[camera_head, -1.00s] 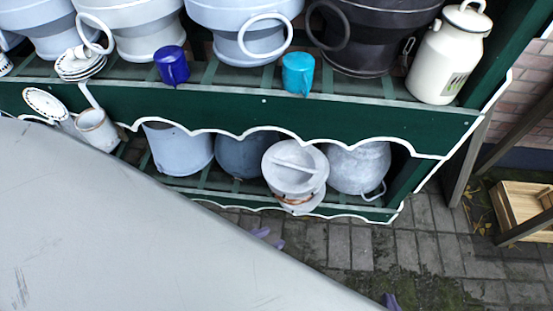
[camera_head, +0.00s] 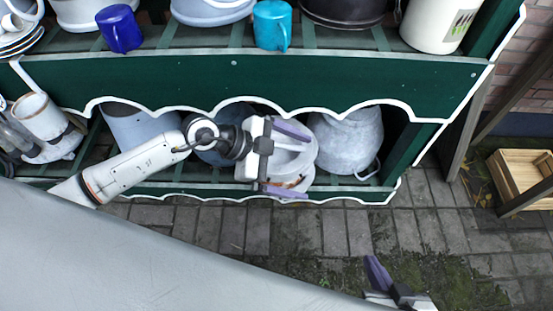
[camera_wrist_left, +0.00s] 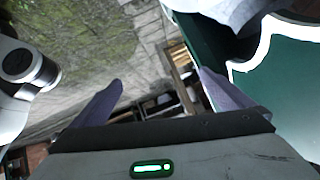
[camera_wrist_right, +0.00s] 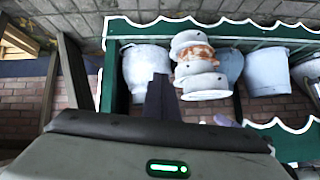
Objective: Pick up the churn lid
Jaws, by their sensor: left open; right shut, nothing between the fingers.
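The churn lid (camera_head: 304,160) is pale grey and round, on top of a stack at the front of the lower shelf, partly hidden in the head view by my left gripper (camera_head: 288,160). The stack (camera_wrist_right: 195,62) appears upside down in the right wrist view, with rusty patches. My left gripper is open; its fingers point right across the lid in the head view. In the left wrist view nothing shows between its fingers (camera_wrist_left: 162,95) but distant ground and crates. I cannot tell if it touches the lid. My right gripper (camera_head: 378,275) is shut and empty, over the paving.
A grey pail (camera_head: 345,140) stands right of the lid stack, and another pail (camera_head: 140,130) stands to the left. A green board (camera_head: 200,75) with a white scalloped edge hangs above. Mugs (camera_head: 272,25) stand on the upper shelf. A wooden crate (camera_head: 522,175) is far right.

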